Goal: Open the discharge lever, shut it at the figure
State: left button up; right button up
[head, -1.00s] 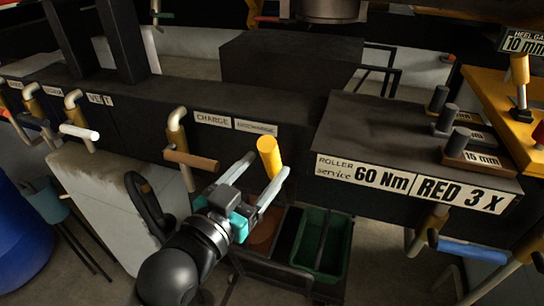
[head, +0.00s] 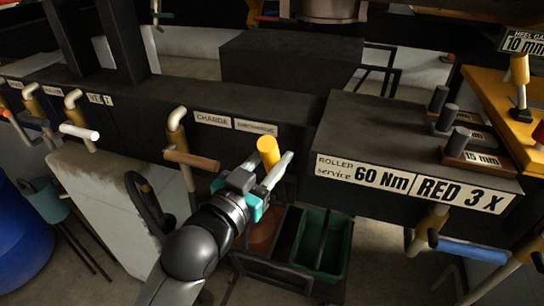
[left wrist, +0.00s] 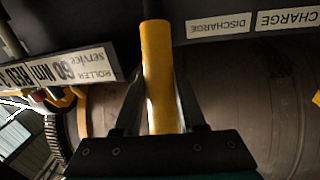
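The discharge lever has a yellow cylindrical grip (head: 268,151), standing out beside the CHARGE and DISCHARGE labels on the dark panel. My left gripper (head: 272,165) is at this grip, with one finger on each side of it. In the left wrist view the yellow grip (left wrist: 158,70) runs upright between the two fingers (left wrist: 159,95). The fingers look spread, close beside the grip; a firm hold does not show. The DISCHARGE label (left wrist: 219,27) reads upside down there. My right gripper is not in view.
A brown-handled lever (head: 191,160) stands just left of my left gripper. A green bin (head: 322,245) is below to the right. The dark box with the ROLLER service 60 Nm and RED 3 X plates (head: 412,186) stands close on the right. A blue drum (head: 20,240) is far left.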

pick_arm(q)
grip_shut()
dwell(0.9)
